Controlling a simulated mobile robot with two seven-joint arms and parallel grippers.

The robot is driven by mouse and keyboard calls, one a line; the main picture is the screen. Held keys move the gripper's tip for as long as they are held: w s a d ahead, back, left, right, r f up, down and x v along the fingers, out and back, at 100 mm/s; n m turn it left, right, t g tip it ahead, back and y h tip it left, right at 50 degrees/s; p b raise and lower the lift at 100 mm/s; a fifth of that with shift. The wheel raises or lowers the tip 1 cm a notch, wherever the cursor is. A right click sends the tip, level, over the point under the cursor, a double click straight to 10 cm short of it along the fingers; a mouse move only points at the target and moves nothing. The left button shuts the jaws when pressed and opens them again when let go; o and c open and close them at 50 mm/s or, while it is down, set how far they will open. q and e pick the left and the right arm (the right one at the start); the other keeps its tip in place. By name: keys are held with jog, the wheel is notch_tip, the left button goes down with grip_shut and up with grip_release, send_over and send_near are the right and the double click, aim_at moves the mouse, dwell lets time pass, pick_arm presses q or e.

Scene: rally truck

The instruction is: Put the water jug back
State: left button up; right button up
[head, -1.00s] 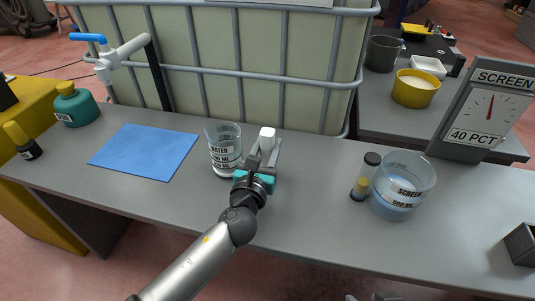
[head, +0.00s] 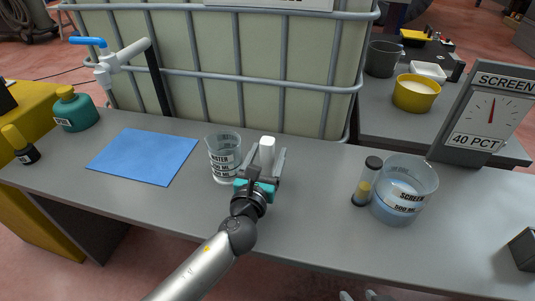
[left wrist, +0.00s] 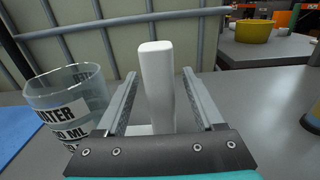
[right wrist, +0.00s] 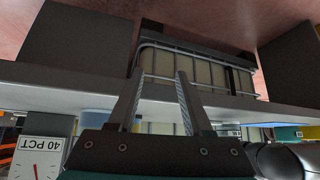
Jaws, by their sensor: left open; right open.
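The clear water jug (head: 224,158), labelled WATER, stands upright on the grey bench, right of the blue mat (head: 144,155). It also shows at the left of the left wrist view (left wrist: 68,105). My left gripper (head: 268,158) is open just right of the jug. Its fingers stand on either side of a white upright post (left wrist: 156,85), with gaps showing. The post looks like the jug's handle, but its join to the jug is not clear. My right gripper (right wrist: 158,90) is open and empty, below the bench's front edge.
The screen jug (head: 404,190) with bluish liquid and a capped vial (head: 367,182) stand to the right, before the SCREEN gauge (head: 487,115). A caged tank (head: 250,75) rises behind the bench. A blue-handled tap (head: 110,62) and a green bottle (head: 75,109) are at left.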

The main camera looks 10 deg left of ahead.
pick_arm(q)
jog(key=shift+r, duration=0.15)
jog(key=s+p, duration=0.1)
jog(key=s, duration=0.6)
jog(key=shift+a, duration=0.15)
jog(key=s, duration=0.3)
jog(key=shift+s+p, duration=0.25)
jog(key=shift+p, duration=0.05)
jog(key=shift+s+a, duration=0.1)
jog(key=shift+s, duration=0.65)
pick_arm(e)
jog(key=shift+s+d+r+g+h, duration=0.15)
jog(key=shift+s+d+g+h, duration=0.15)
jog(key=shift+s+d+g, duration=0.5)
jog(key=shift+s+d+r+g+h, duration=0.15)
jog(key=shift+s+d+g+h, duration=0.15)
jog(key=shift+s+d+g, duration=0.45)
jog(key=shift+d, duration=0.1)
